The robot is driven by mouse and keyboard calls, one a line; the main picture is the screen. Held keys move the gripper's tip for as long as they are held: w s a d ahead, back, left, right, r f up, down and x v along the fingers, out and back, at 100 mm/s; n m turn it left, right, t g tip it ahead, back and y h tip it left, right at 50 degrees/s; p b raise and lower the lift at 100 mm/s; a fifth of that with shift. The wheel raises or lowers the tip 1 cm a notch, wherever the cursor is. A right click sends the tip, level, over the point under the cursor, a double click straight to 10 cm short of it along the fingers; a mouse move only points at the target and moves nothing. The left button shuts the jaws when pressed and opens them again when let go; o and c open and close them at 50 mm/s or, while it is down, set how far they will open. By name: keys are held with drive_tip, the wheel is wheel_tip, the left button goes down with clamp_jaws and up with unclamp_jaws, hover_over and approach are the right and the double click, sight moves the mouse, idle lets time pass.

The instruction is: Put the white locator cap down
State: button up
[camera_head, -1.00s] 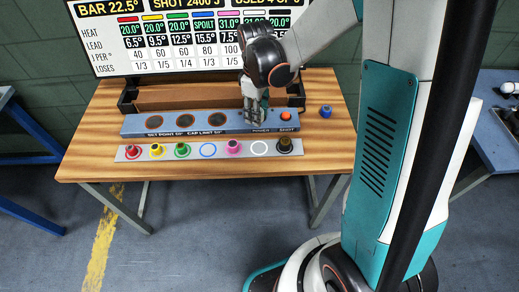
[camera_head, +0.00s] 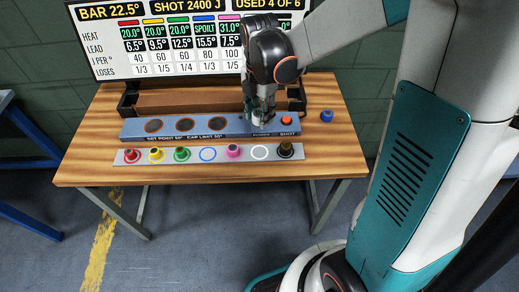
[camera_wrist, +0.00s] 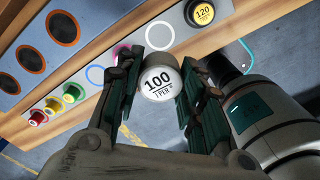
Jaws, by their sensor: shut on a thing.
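The white locator cap (camera_wrist: 158,82), its face marked "100 J PER °", sits between the fingers of my gripper (camera_wrist: 160,88) in the wrist view. My gripper is shut on it. In the head view my gripper (camera_head: 261,118) points down over the right part of the blue-grey panel, near the "POWER" label; the cap cannot be made out clearly there. An empty white ring (camera_head: 259,151) is on the grey strip (camera_head: 220,154) in front of the panel. It also shows beyond the cap in the wrist view (camera_wrist: 160,35).
Red (camera_head: 132,155), yellow (camera_head: 156,154), green (camera_head: 181,154), pink (camera_head: 233,151) and dark (camera_head: 285,150) caps stand on the strip. A blue ring (camera_head: 208,154) is empty. A blue cap (camera_head: 326,115) stands on the wooden table, right of the panel's orange button (camera_head: 286,120).

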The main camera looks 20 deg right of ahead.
sight(259, 152)
wheel_tip(259, 152, down, 16)
drive_tip(key=b, duration=0.5)
drive_tip(key=shift+b, duration=0.3)
drive_tip(key=o, duration=1.1)
